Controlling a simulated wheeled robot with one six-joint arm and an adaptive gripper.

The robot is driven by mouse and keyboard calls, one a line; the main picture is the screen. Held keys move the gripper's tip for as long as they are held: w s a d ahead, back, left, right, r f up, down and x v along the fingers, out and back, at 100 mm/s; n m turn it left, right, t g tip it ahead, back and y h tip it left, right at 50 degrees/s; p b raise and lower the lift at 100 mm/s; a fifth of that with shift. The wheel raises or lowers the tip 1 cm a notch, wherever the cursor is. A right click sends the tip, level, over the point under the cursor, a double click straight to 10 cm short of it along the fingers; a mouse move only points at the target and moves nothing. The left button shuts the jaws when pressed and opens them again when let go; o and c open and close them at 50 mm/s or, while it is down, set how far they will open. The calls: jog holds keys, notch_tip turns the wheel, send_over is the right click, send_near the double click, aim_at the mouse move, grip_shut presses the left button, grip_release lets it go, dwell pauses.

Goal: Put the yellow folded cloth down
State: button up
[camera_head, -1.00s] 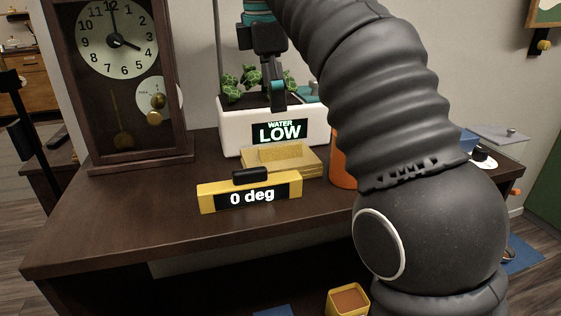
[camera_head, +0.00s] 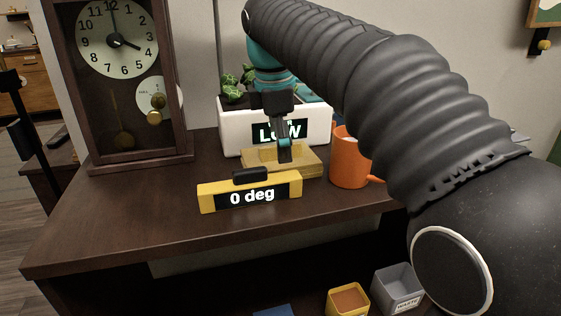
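The yellow folded cloth (camera_head: 254,164) looks like a flat, pale yellow stack with a raised fold on top. It lies on the dark wooden cabinet top, in front of the white planter and behind the yellow level display. My gripper (camera_head: 285,155) points down, with its fingertips at the raised part of the cloth. The fingers are seen edge-on and overlap, so I cannot tell whether they are open or shut, or whether they touch the cloth.
A white planter (camera_head: 231,131) stands behind the cloth, partly hidden by my arm. An orange mug (camera_head: 348,165) stands close to its right. The yellow display (camera_head: 207,199) reads "0 deg". A pendulum clock (camera_head: 68,100) stands at left. Bare cabinet top (camera_head: 130,215) lies front left.

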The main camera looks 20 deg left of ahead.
jog(key=shift+w+f, duration=0.2)
jog(key=shift+f, duration=1.1)
jog(key=c, duration=1.4)
